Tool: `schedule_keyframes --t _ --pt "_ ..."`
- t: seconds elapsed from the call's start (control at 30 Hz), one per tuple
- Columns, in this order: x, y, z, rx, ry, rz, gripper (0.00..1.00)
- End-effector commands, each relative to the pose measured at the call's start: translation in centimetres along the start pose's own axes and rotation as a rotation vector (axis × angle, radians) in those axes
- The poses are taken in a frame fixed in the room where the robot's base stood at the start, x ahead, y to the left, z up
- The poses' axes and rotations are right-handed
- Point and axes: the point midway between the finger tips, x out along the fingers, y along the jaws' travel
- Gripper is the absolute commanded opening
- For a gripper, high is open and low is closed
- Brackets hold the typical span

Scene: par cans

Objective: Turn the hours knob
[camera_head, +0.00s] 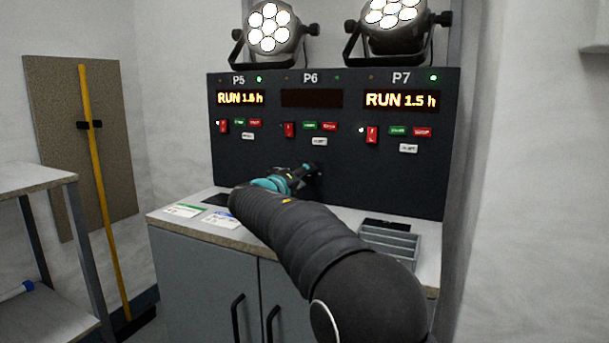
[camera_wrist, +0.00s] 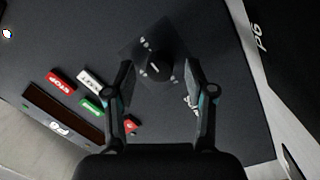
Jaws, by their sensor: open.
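The hours knob (camera_wrist: 158,68) is a round black knob with a white pointer mark and small white labels around it, on the dark panel under P6. My gripper (camera_wrist: 158,78) is open in the wrist view, with one finger on each side of the knob. I cannot tell whether either finger touches it. In the head view my gripper (camera_head: 306,172) is at the panel below the P6 buttons, and it hides the knob. The P6 display (camera_head: 311,98) is dark.
The P5 display (camera_head: 241,99) and P7 display (camera_head: 401,100) are lit with RUN. Red, green and white buttons sit above my gripper. Two lit par cans (camera_head: 270,27) stand on top. The counter (camera_head: 165,218) below holds cards and a grey tray (camera_head: 390,243).

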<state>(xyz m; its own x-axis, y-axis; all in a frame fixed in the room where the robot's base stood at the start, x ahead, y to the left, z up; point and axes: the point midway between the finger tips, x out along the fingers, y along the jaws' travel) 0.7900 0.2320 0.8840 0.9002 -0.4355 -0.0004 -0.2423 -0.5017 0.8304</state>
Motion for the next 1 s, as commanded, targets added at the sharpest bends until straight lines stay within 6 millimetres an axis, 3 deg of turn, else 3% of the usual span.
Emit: schedule_keyframes --t 0.37,0.5,0.6,1.0 --pt "0.44 -0.03 -0.06 0.0 0.002 -0.001 0.55" --pt "0.43 -0.03 -0.06 0.0 0.002 -0.001 0.2" --pt "0.43 -0.03 -0.06 0.0 0.002 -0.001 0.0" --pt "0.42 -0.15 0.02 -0.059 0.005 0.004 0.0"
